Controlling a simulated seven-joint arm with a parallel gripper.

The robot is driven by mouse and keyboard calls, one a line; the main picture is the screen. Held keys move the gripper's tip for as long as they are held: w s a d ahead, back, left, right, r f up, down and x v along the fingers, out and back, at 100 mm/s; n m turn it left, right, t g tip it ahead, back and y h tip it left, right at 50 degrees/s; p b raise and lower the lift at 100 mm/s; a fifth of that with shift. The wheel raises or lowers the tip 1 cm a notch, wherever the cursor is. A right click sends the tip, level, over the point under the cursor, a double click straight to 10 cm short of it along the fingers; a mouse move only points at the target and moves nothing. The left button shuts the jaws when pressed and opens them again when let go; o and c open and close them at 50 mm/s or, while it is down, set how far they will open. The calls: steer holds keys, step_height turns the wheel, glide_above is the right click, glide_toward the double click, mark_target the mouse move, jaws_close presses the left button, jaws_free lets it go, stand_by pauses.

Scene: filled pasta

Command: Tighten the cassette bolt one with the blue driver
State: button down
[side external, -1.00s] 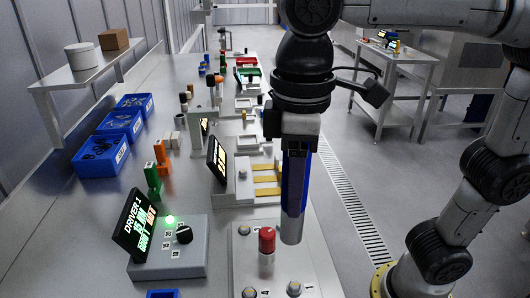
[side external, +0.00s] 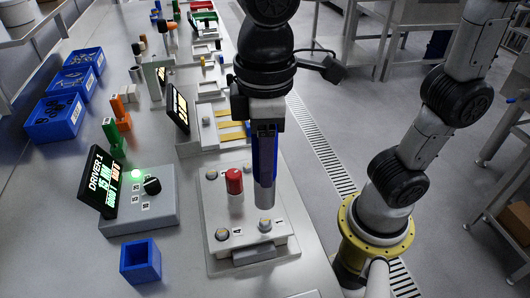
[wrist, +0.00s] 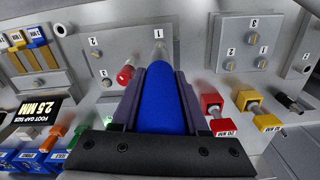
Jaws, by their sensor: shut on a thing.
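My gripper (side external: 264,128) is shut on the blue driver (side external: 265,160), which hangs upright with its silver tip down. In the side view the tip is just above the bolt marked 1 (side external: 265,225) on the cassette plate (side external: 228,262); I cannot tell whether they touch. In the wrist view the blue driver (wrist: 163,105) runs from my gripper (wrist: 163,100) towards label 1, and its tip hides the bolt there. A second bolt (side external: 222,234) and a red-capped peg (side external: 234,181) stand on the same plate.
A control box (side external: 150,205) with a lit green lamp, black knob and screen reading DRIVER 1 stands left of the plate. An empty blue holder (side external: 140,261) is in front of it. Blue bins (side external: 56,117) and a green block (side external: 114,133) lie further back.

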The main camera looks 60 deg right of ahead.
mark_target(265, 191)
steer(key=shift+f, duration=2.45)
steer(key=shift+f, duration=1.05)
stand_by(0.7)
steer(key=shift+r, duration=2.55)
